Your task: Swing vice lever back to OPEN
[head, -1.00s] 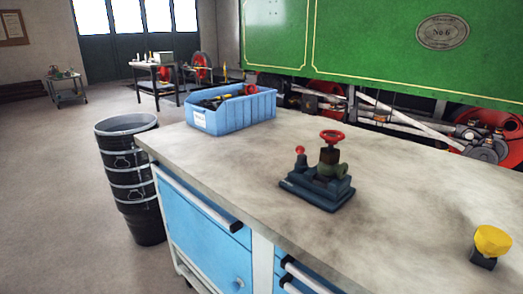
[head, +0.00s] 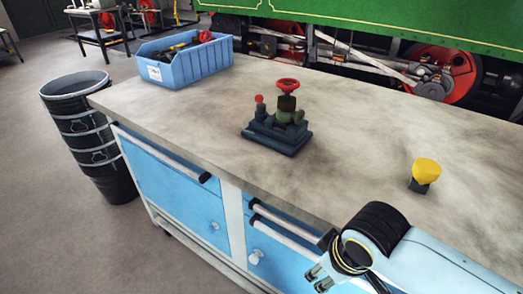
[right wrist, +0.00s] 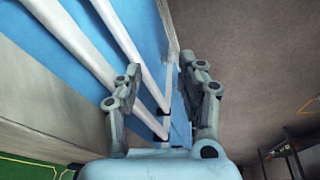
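The dark blue-grey vice (head: 277,138) stands on the workbench in the head view. Its short lever with a red ball knob (head: 259,99) stands up at the vice's left end. A greenish-brown valve with a red handwheel (head: 288,86) sits upright in the vice. My right gripper (head: 318,280) is low in the head view, in front of the bench drawers and well away from the vice. In the right wrist view its two fingers (right wrist: 160,68) are spread apart with nothing between them. My left gripper is not in view.
A blue bin (head: 188,66) with tools stands at the bench's far left. A yellow-topped block (head: 424,174) is at the right. The bench top (head: 350,130) between is clear. Drawer handles (head: 290,232) stick out along the front. Stacked black buckets (head: 95,140) stand at left.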

